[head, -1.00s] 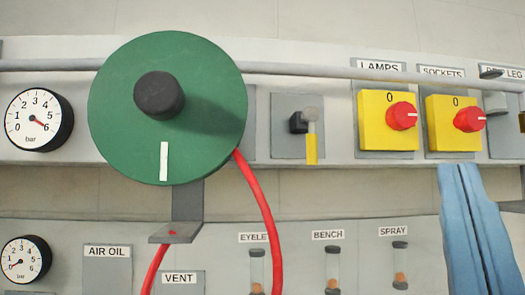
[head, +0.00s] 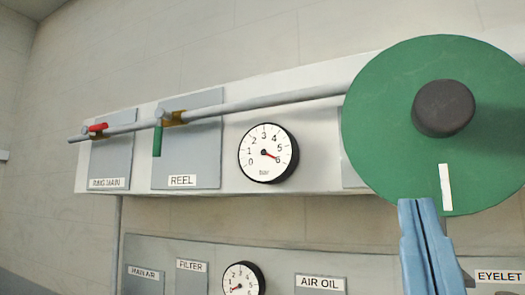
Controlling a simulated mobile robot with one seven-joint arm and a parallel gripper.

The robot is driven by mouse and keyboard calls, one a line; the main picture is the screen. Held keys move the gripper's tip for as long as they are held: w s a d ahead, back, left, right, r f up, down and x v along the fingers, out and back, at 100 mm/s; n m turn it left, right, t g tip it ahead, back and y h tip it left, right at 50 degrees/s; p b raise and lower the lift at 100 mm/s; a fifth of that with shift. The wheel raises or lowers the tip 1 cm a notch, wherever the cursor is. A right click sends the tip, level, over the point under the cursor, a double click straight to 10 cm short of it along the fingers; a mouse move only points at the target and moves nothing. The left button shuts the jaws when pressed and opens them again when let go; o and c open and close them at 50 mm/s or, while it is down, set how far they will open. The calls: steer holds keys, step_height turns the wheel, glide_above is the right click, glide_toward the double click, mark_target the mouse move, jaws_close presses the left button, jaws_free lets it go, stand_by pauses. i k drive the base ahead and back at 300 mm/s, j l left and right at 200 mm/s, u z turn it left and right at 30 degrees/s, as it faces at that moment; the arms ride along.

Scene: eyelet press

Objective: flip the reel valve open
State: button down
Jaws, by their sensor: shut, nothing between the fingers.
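The reel valve (head: 174,117) is a brass-coloured body on the grey pipe, above the plate labelled REEL (head: 186,165). Its green lever (head: 157,141) hangs straight down, across the pipe's line. My gripper (head: 416,203) shows as two blue fingers pointing up, pressed together and empty. It is at the lower right, in front of the lower edge of the big green reel (head: 390,120), well to the right of the valve and lower. Whether the fingertips touch the reel cannot be told.
Left of the valve, another valve with a red lever (head: 97,127) lying along the pipe sits on its own plate. A pressure gauge (head: 268,153) is right of the REEL plate. The pipe (head: 280,101) runs in front of the panel. The space before the valve is clear.

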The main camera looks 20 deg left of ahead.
mark_target(160, 114)
steer(key=u, duration=1.15)
steer(key=i+j+z, duration=0.15)
steer(key=i+z, duration=0.15)
steer(key=i+j+z, duration=0.3)
steer(key=i, duration=0.2)
